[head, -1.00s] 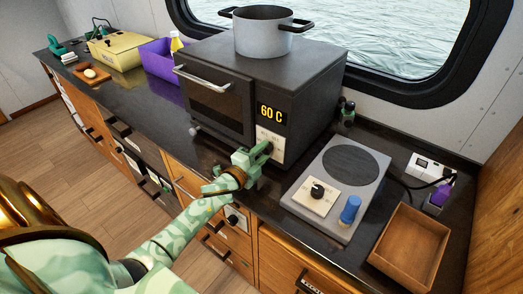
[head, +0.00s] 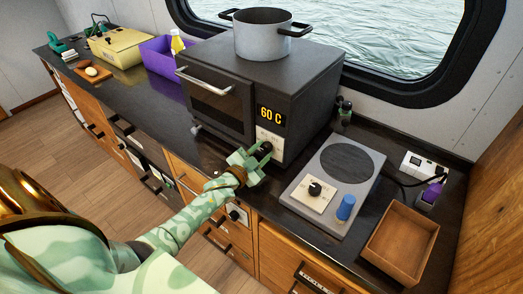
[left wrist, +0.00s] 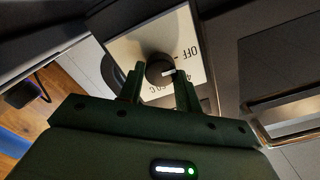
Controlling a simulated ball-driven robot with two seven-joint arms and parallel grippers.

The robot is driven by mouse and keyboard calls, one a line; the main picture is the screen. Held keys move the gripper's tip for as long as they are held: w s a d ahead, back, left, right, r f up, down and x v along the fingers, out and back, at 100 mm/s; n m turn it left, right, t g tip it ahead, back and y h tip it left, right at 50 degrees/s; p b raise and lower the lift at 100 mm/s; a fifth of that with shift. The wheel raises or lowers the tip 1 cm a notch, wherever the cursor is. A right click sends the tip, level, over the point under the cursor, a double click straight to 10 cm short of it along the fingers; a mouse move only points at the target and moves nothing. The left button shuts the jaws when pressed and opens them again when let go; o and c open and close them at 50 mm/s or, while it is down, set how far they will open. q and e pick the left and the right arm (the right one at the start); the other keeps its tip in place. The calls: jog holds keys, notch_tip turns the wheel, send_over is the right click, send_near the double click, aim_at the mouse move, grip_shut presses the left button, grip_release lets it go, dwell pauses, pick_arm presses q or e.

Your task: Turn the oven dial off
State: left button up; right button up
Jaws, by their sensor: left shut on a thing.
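The oven (head: 262,85) is a dark box at the back of the counter with its door shut; its display reads 60 C in yellow. Below it is a pale dial plate (head: 269,141). The black oven dial (head: 266,148) shows between the fingers of my left gripper (head: 260,155). In the left wrist view, the dial (left wrist: 159,69) sits between the two green fingertips (left wrist: 159,85), which are shut on it. The dial's white mark points right, beside the printed scale and below the word OFF. My right gripper is not in view.
A grey pot (head: 262,36) stands on the oven. Right of the oven is a hot plate (head: 325,212) with its own black knob and a blue cylinder (head: 346,207). A wooden tray (head: 401,243) lies at the right.

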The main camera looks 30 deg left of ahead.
pick_arm(q)
jog(key=shift+f+n, duration=0.1)
jog(key=shift+n, duration=0.3)
jog(key=o, duration=1)
jog(key=shift+s, duration=0.1)
jog(key=s+a+p, duration=0.1)
jog(key=s, duration=1.5)
jog(key=shift+a, duration=0.15)
